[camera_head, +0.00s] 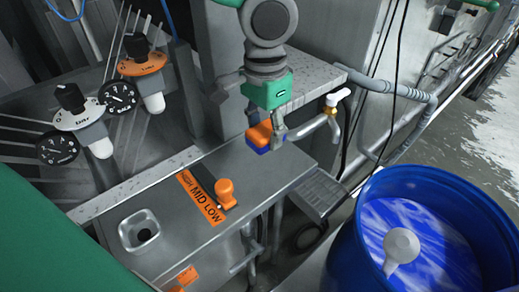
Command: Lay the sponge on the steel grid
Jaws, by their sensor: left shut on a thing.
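The orange and blue sponge (259,137) is between the fingers of my left gripper (268,128), which points down from the top middle. The gripper is shut on the sponge and holds it over the back right part of the steel counter. I cannot tell the exact gap below the sponge. The steel grid (320,192), a small slatted tray, is to the right of the counter's edge, lower right of the sponge. No object shows on the visible part of the grid. My right gripper is not in view.
A tap with a white and yellow valve (333,104) and pipe stands close right of the gripper. The orange lever (225,190) stands up from the counter (255,185). A blue barrel (478,215) holds blue liquid at right. Dials and knobs line the left panel.

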